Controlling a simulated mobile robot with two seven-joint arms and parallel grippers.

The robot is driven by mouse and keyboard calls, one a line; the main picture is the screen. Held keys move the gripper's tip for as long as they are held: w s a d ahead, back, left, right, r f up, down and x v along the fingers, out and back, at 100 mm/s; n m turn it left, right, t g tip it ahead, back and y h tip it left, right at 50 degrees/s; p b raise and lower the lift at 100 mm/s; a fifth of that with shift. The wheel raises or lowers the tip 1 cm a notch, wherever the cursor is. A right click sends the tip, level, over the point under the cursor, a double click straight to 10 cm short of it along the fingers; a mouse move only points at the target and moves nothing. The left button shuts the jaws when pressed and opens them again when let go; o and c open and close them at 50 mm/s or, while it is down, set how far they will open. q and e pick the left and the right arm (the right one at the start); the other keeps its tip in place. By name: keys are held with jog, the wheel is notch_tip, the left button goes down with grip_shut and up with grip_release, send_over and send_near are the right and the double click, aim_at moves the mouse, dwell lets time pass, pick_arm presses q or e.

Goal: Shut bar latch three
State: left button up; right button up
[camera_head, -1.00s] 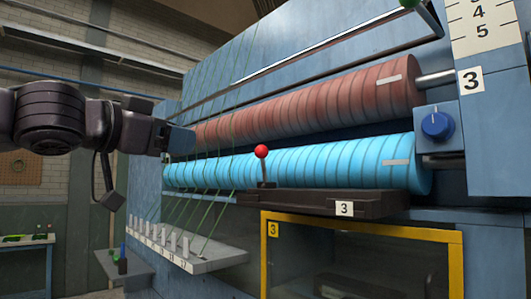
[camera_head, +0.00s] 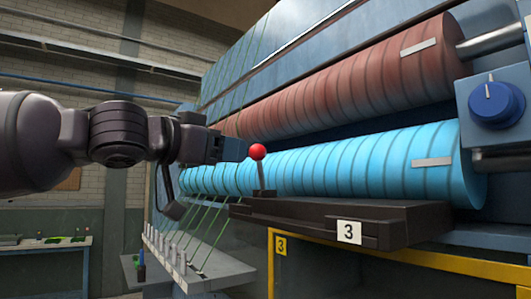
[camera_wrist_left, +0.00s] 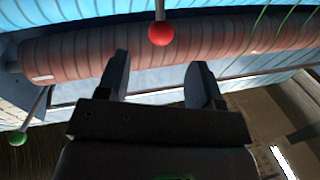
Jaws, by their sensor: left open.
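Bar latch three (camera_head: 345,221) is a dark bar with a white "3" label, under the blue roller. Its lever (camera_head: 262,180) stands nearly upright at the bar's left part and ends in a red ball knob (camera_head: 257,152). My left gripper (camera_head: 240,148) comes in from the left, its tip close to the left of the knob in the head view. In the left wrist view the red knob (camera_wrist_left: 161,33) lies beyond the open fingers (camera_wrist_left: 160,72), in line with the gap between them. Nothing is in the fingers. My right gripper is not in view.
A red-brown roller (camera_head: 345,92) and a light-blue roller (camera_head: 340,163) lie behind the lever. A blue dial (camera_head: 495,104) is at the right. Below are a yellow frame (camera_head: 430,262) and a ledge with pegs (camera_head: 205,275). A green knob (camera_wrist_left: 18,138) shows in the wrist view.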

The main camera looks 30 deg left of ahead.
aim_at(251, 151)
pick_arm(q)
jog(key=shift+w+d, duration=0.1)
jog(key=shift+w, duration=0.75)
jog(key=shift+w+d+r+p, duration=0.15)
jog(key=shift+w+p, duration=0.4)
jog(key=shift+p, duration=0.3)
jog(key=shift+w+p, duration=0.45)
jog(key=shift+w+d+p, duration=0.15)
jog(key=shift+w+p, duration=0.7)
jog(key=shift+w, duration=0.2)
jog(key=shift+w+d+p, duration=0.15)
jog(key=shift+w+p, duration=0.15)
jog(key=shift+w, duration=0.25)
jog(key=shift+w+d+p, duration=0.15)
jog(key=shift+w+p, duration=0.15)
jog(key=shift+w, duration=0.2)
jog(key=shift+w+d+p, duration=0.2)
jog(key=shift+w+p, duration=0.2)
jog(key=shift+w, duration=0.6)
